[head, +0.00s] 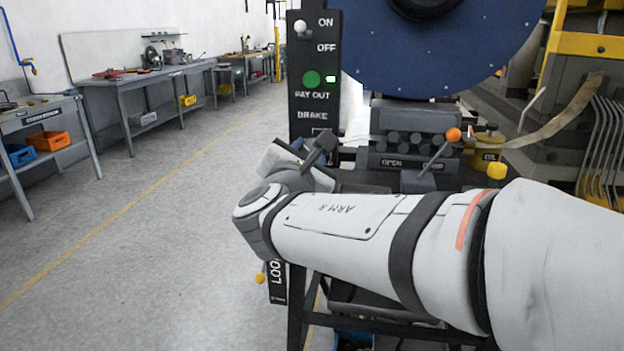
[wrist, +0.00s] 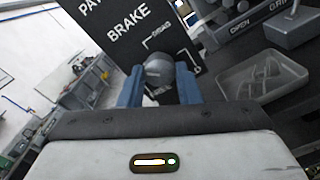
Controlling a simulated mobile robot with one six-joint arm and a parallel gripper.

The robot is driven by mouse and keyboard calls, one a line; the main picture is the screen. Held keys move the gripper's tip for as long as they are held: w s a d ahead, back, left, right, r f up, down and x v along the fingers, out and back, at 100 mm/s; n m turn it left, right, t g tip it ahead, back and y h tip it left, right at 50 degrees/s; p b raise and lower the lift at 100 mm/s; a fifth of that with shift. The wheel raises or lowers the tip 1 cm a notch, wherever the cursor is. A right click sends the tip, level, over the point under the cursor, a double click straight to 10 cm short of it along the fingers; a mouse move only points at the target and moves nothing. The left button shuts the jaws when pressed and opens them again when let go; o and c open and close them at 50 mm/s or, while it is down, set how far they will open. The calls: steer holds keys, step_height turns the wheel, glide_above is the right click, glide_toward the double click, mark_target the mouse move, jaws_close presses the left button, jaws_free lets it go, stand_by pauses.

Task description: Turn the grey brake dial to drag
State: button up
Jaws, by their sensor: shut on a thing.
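The grey brake dial (wrist: 158,71) sits on the black control panel (wrist: 112,25) below the word BRAKE in the wrist view. The small word by the upper corner of its white line marking appears to read DRAG. My gripper (wrist: 160,84) has its two blue fingers on either side of the dial, shut on it. The dial's pointer direction cannot be made out.
The panel also carries a white-knobbed ON/OFF lever (head: 300,27) and a green PAY OUT button (head: 311,79). Right of it are an orange-knobbed lever (head: 452,135) and a large blue disc (head: 430,50). Floor at left is clear.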

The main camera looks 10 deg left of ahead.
steer(key=m+b, duration=0.2)
steer(key=b, duration=0.2)
steer(key=m+b, duration=0.3)
steer(key=b, duration=0.1)
steer(key=shift+f+m, duration=0.3)
steer(key=shift+f, duration=0.1)
steer(key=m+b, duration=0.2)
steer(key=b, duration=0.2)
steer(key=shift+r+m, duration=0.15)
steer(key=shift+m, duration=0.25)
steer(key=shift+r+m+b, duration=0.15)
steer(key=shift+m+b, duration=0.45)
steer(key=shift+b, duration=0.2)
steer(key=shift+r, duration=0.1)
steer(key=o, duration=1)
steer(key=shift+c, duration=0.2)
steer(key=s+p, duration=0.1)
steer(key=s, duration=0.6)
steer(key=shift+s+a, duration=0.4)
